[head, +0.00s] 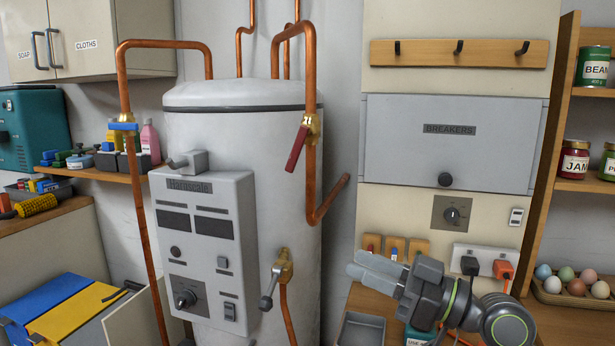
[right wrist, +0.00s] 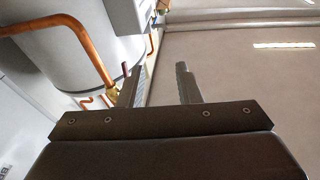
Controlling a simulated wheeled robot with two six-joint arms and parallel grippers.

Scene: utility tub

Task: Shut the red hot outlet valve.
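The red valve handle (head: 297,147) sits on a brass valve body (head: 311,126) on the copper pipe at the tank's upper right. The handle points down and slightly left, at a slant to the upright pipe. In the right wrist view the red handle (right wrist: 125,69) shows small beside the brass, near the left finger. My right gripper (head: 356,264) is below and to the right of the valve, apart from it, pointing left. In the right wrist view its fingers (right wrist: 158,84) stand apart with nothing between them. My left gripper is not in view.
The white tank (head: 240,130) carries a control box (head: 205,245) and a lower brass valve with a grey lever (head: 269,288). A blue-handled valve (head: 123,126) is on the left pipe. A bent copper pipe (head: 333,198) juts out near my right gripper. Breaker cabinet (head: 450,155) stands right.

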